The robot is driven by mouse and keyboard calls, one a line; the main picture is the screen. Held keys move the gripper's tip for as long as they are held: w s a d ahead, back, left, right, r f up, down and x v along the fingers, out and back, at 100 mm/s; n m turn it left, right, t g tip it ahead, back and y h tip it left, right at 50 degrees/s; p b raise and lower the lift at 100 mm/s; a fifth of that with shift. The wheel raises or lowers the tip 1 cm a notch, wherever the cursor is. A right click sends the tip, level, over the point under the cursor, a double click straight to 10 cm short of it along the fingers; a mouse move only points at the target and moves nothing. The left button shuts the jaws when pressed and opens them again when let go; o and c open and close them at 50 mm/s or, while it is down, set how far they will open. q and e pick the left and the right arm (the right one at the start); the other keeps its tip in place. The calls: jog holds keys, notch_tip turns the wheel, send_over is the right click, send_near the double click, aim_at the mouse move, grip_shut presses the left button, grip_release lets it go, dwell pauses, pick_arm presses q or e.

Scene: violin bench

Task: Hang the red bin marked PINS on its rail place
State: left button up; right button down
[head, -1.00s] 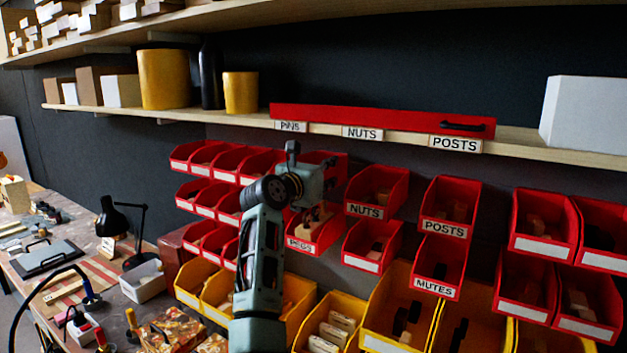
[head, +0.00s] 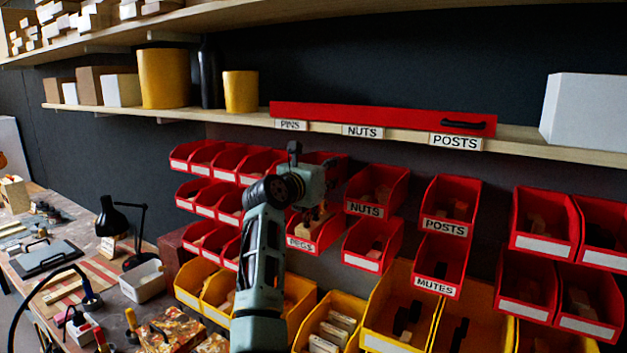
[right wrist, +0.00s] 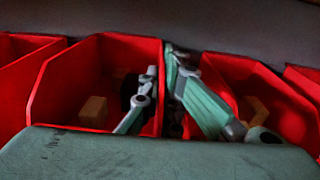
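In the head view, a red bin (head: 337,163) is in the upper row below the PINS label (head: 290,125) on the shelf edge. My right arm covers much of it and its front label cannot be read. My right gripper is mostly hidden behind that arm there. In the right wrist view, my right gripper (right wrist: 161,68) has its fingers drawn close together on either side of the side wall of a red bin (right wrist: 52,88) with a small wooden block inside. It looks shut on that wall. My left gripper is not in view.
A neighbouring red bin (right wrist: 285,100) stands close on the right. The NUTS bin (head: 378,190) and POSTS bin (head: 450,205) hang to the right in the head view. The PEGS bin (head: 325,238) is just below. The wooden shelf (head: 520,140) runs above.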

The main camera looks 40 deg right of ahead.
jog(key=shift+f+b, duration=0.55)
jog(key=shift+f, duration=0.1)
jog(key=c, duration=2.5)
grip_release()
jog(key=o, duration=0.6)
jog(key=shift+o, duration=0.2)
jog(key=shift+a, duration=0.1)
jog(key=v, duration=0.7)
jog(key=shift+a, duration=0.2)
jog(key=shift+f, duration=0.1)
